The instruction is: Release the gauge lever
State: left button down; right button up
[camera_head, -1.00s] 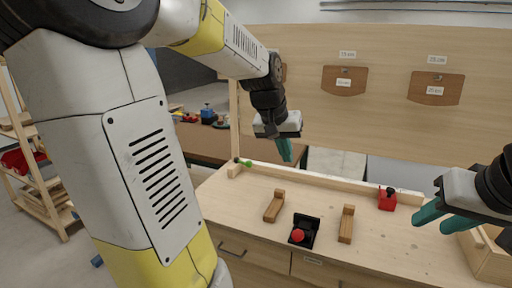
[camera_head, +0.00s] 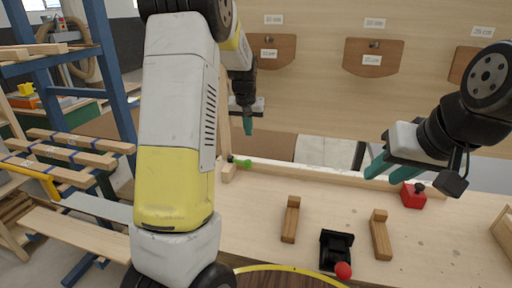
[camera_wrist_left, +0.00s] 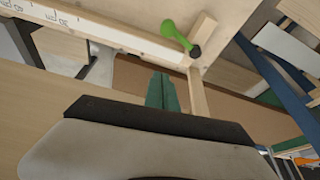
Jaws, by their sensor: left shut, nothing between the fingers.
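A small green lever (camera_head: 240,162) with a dark end sits at the left end of the long pale rail on the bench. It also shows in the left wrist view (camera_wrist_left: 175,36), beside a wooden block. My left gripper (camera_head: 248,125) is shut and empty, above the lever and apart from it. Its teal fingers (camera_wrist_left: 162,92) are together in the wrist view. A black fixture with a red ball knob (camera_head: 342,270) stands nearer the bench front. My right gripper (camera_head: 388,168) is open and empty, above the rail's right part. I cannot tell which lever is the gauge's.
A red block with a black knob (camera_head: 414,195) sits by the rail at the right. Two wooden blocks (camera_head: 290,219) (camera_head: 381,234) flank the black fixture. A panel with brown pockets (camera_head: 374,57) stands behind. A blue rack (camera_head: 100,70) is at the left.

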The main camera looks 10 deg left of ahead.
pick_arm(q)
jog(key=x, duration=0.9)
jog(key=shift+f, duration=0.25)
jog(key=shift+s+f, duration=0.25)
jog(key=shift+s, duration=0.05)
jog(key=s, duration=0.3)
jog(key=shift+s+d, duration=0.1)
jog(key=shift+d, duration=0.1)
